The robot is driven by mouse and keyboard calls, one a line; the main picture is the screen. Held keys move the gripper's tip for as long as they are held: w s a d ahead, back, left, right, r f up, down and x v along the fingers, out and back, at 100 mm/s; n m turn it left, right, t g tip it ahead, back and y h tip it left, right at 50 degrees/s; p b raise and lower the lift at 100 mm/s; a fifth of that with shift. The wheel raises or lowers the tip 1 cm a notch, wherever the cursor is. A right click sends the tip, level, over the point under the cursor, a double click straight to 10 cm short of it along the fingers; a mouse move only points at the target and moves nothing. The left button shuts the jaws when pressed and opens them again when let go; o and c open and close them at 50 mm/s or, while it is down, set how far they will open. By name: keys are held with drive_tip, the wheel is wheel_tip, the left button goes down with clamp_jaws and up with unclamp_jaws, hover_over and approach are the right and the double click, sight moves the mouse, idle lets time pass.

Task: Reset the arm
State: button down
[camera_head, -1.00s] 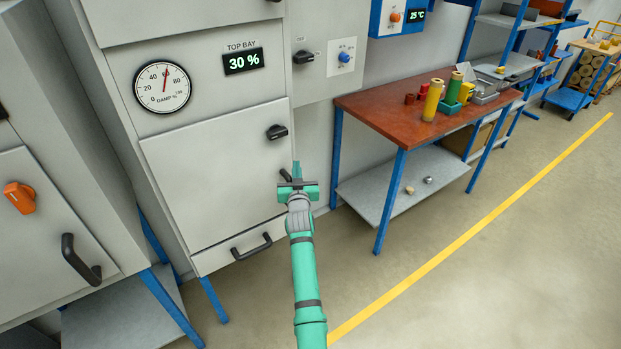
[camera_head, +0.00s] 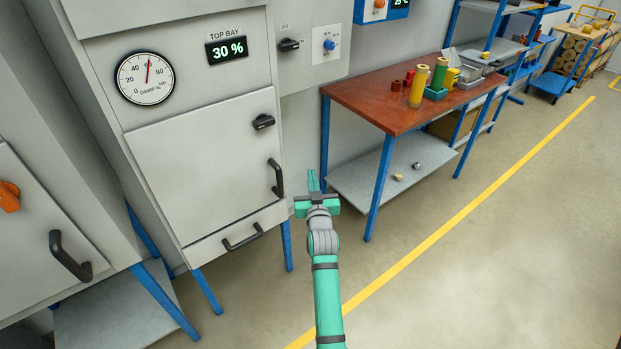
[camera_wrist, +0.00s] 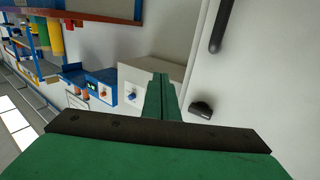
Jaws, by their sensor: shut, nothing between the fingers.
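My green arm reaches up from the bottom of the head view. My gripper (camera_head: 313,181) is shut and empty, its fingers together. It appears in front of the gap between the grey cabinet and the red-topped table. In the wrist view the closed green fingers (camera_wrist: 160,97) point toward a white panel and wall. The cabinet's door handle (camera_head: 276,178) is just left of the gripper in the head view, and they appear apart. A black handle also shows at the top of the wrist view (camera_wrist: 220,28).
The grey cabinet (camera_head: 200,150) has a dial (camera_head: 145,78), a 30 % display (camera_head: 227,49) and a lower handle (camera_head: 243,237). The red-topped table (camera_head: 375,100) holds coloured cylinders and has a lower shelf (camera_head: 385,180). Another cabinet stands at left. Floor (camera_head: 510,240) on the right is open.

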drive_tip(key=s+a+f+m, duration=0.1)
drive_tip(key=s+a+f, duration=0.3)
drive_tip(key=s, duration=0.7)
drive_tip(key=s+a+f+m+g+h, duration=0.1)
drive_tip(key=s+a+f, duration=0.1)
drive_tip(key=s+f, duration=0.65)
drive_tip(key=s+a+f, duration=0.3)
drive_tip(key=s, duration=1)
drive_tip(key=s+d+r+n, duration=0.1)
drive_tip(key=s+r, duration=0.3)
drive_tip(key=s, duration=1.1)
drive_tip(key=s+d+r+g, duration=0.1)
drive_tip(key=s+r, duration=0.3)
drive_tip(key=s, duration=1.1)
drive_tip(key=shift+n+g+y, duration=0.3)
drive_tip(key=shift+n, duration=0.1)
drive_tip(key=shift+d+r, duration=0.1)
